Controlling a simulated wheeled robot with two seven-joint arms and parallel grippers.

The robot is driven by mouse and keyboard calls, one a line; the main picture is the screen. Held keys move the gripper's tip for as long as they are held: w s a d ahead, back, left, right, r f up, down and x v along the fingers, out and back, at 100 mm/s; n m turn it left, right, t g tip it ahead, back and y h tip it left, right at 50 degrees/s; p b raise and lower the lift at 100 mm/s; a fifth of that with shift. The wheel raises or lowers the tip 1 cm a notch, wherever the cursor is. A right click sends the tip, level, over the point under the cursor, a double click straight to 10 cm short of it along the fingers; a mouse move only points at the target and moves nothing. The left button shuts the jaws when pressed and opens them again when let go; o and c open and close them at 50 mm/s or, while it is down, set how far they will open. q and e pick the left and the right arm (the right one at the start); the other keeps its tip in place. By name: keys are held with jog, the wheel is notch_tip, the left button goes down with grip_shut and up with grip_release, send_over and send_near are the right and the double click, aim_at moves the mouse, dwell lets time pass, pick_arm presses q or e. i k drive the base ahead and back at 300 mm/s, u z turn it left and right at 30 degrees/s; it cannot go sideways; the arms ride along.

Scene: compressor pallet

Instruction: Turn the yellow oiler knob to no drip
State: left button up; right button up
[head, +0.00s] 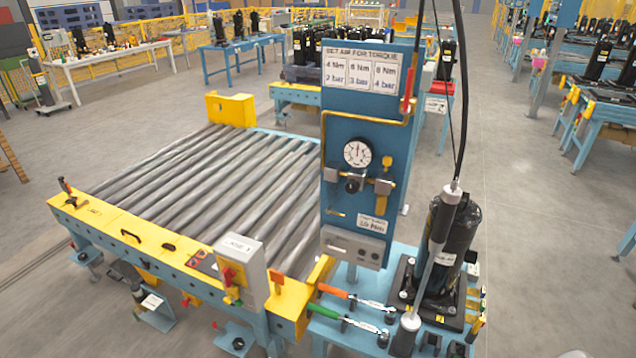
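The yellow oiler knob (387,161) shows small in the head view, on the blue air panel (340,120) right of the middle. It sits just right of the round white pressure gauge (357,153), above a brass-coloured fitting (383,186). A dark regulator knob (353,185) is below the gauge. The yellow knob's setting marks are too small to read. Neither of my grippers is in view.
A roller conveyor (200,190) lies left of the panel. A black compressor (452,245) stands on the bench right of it, with a hanging tool and hose in front. Green (328,312) and orange-handled (335,291) wrenches lie below. A red lever (407,90) is on the panel's upper right.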

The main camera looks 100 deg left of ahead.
aim_at(387, 160)
jog(key=u, duration=3.05)
jog(key=k, duration=1.1)
jog(key=u, duration=0.65)
jog(key=i, duration=1.6)
jog(key=z, duration=0.7)
